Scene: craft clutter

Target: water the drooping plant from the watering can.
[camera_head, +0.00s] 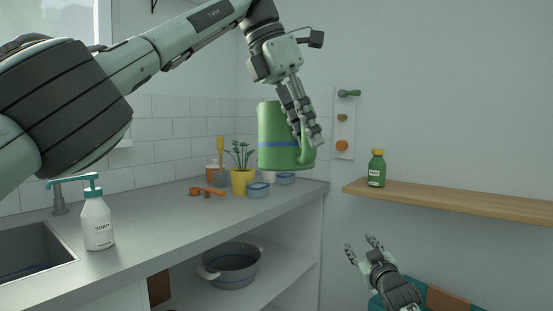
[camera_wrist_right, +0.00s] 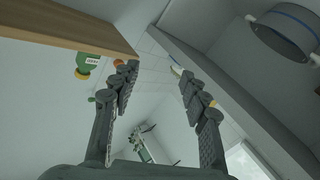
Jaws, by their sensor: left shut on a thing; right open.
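The green watering can (camera_head: 277,140) with a blue band is held in the air by my left gripper (camera_head: 309,128), which is shut on its handle at the right. The can looks roughly upright, in front of the back wall and above the counter's far end. A leafy green plant (camera_head: 240,153) stands in a yellow pot (camera_head: 242,182) on the counter, below and left of the can in the head view. My right gripper (camera_head: 364,245) is open and empty, low at the right, below the shelf; its fingers also show in the right wrist view (camera_wrist_right: 157,85).
A soap bottle (camera_head: 97,222) stands beside the sink (camera_head: 35,254). Orange items (camera_head: 207,191) and blue-banded containers (camera_head: 258,190) lie near the pot. A wooden shelf (camera_head: 450,198) holds a green bottle (camera_head: 376,170). A grey pot (camera_head: 230,265) sits under the counter.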

